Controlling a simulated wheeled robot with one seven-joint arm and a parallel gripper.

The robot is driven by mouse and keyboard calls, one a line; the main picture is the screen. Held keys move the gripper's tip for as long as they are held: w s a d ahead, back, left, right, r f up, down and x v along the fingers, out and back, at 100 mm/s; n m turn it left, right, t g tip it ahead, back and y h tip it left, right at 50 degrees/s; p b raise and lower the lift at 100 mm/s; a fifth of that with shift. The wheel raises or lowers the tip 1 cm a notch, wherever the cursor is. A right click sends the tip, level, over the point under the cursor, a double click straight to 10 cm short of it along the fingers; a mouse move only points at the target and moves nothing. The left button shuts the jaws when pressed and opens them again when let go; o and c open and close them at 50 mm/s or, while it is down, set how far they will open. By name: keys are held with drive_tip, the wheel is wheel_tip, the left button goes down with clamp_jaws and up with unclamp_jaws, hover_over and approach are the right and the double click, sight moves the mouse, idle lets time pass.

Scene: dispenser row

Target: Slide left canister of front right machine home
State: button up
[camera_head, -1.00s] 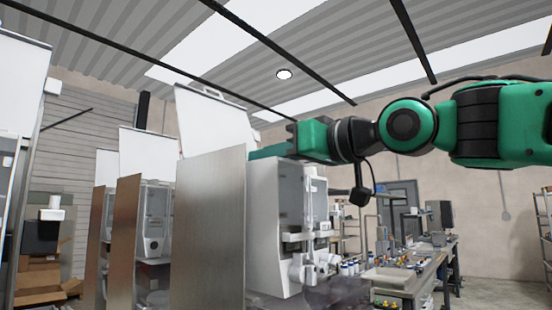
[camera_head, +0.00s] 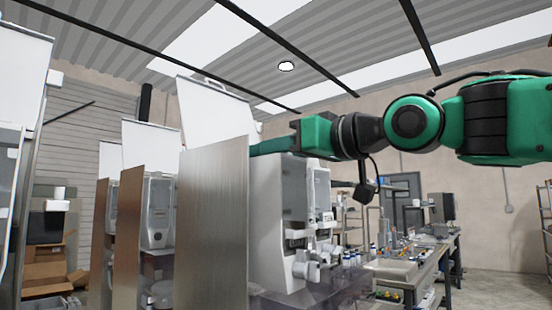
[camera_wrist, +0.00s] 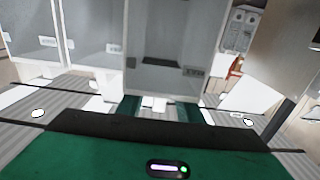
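The front right machine (camera_head: 280,262) stands just right of a tall metal panel in the head view. Its grey, see-through canisters show at its top; the nearer one (camera_head: 292,190) is partly hidden by my arm and the panel. In the wrist view, a grey canister (camera_wrist: 165,45) with a dark slot and a small label stands straight ahead, its white tab (camera_wrist: 154,103) close to my gripper (camera_wrist: 155,125). Small green parts show on both sides of the tab. My gripper's green and black body fills the bottom of that view; a grip on the tab cannot be made out.
Two more canisters (camera_wrist: 95,35) stand close on the left in the wrist view. The metal panel (camera_head: 210,225) and the raised white lid (camera_head: 215,115) stand beside my arm. A bench (camera_head: 405,268) with small items is at the right. The right floor is open.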

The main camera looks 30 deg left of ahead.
drive_tip(key=shift+f, duration=0.15)
drive_tip(key=shift+a+r, duration=0.1)
drive_tip(key=shift+r, duration=0.25)
drive_tip(key=d+r, duration=0.2)
drive_tip(key=shift+s+d+r, duration=0.15)
drive_tip(key=shift+s+d, duration=0.1)
drive_tip(key=shift+d, duration=0.05)
drive_tip(key=s+d+f, duration=0.1)
drive_tip(key=s+d, duration=0.1)
drive_tip(key=d, duration=1)
drive_tip(key=s+d+f, duration=0.1)
drive_tip(key=s+d, duration=0.1)
drive_tip(key=d, duration=1.1)
drive_tip(key=shift+r, duration=2.2)
drive_tip(key=shift+f, duration=2.4)
drive_tip(key=shift+a+r, duration=0.1)
drive_tip(key=shift+r, duration=2.45)
